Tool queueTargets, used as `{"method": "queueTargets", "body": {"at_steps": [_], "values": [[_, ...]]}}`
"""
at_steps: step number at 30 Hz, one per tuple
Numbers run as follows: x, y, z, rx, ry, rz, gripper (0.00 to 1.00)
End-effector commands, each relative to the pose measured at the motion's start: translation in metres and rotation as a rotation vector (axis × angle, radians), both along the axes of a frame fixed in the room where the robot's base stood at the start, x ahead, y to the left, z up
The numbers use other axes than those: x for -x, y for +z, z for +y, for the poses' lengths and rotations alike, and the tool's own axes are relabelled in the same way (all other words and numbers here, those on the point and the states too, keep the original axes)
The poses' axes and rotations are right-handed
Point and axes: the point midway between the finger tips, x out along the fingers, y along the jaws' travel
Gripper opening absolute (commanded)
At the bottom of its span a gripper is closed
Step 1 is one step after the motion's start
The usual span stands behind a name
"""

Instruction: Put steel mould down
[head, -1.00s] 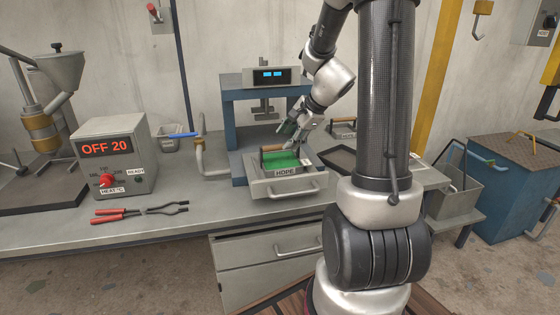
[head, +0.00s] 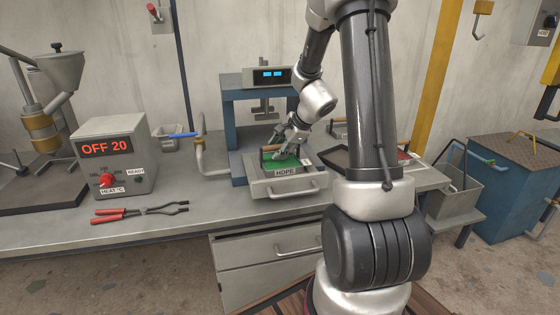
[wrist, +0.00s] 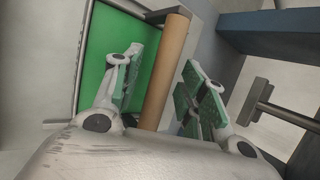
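The steel mould (head: 285,172) has a grey frame, green contents, an HDPE label and a wooden bar handle. In the head view it sits on the grey tray in front of the blue press. In the wrist view the mould's green contents (wrist: 103,45) and its wooden handle (wrist: 163,75) are close up. My gripper (wrist: 168,90) is open, with a green-padded finger on each side of the handle. A gap shows between the right finger and the handle. In the head view my gripper (head: 278,146) is low over the mould and partly hides its handle.
The blue press (head: 238,105) stands directly behind the mould. A heater box (head: 115,150) reading OFF 20 and red-handled tongs (head: 140,211) lie to the left. A dark tray (head: 337,160) is to the right. The bench front left of the tray is mostly clear.

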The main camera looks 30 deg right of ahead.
Motion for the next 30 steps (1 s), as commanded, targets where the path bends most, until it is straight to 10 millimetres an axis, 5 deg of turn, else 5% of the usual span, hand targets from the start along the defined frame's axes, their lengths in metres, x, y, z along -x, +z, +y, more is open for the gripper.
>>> {"method": "queueTargets", "body": {"at_steps": [6, 19, 30], "values": [[0.000, 0.000, 0.000, 0.000, 0.000, 0.000, 0.00], [-0.001, 0.006, 0.000, 0.001, 0.002, -0.004, 0.00], [-0.001, 0.074, 0.000, 0.004, 0.004, -0.005, 0.00]]}}
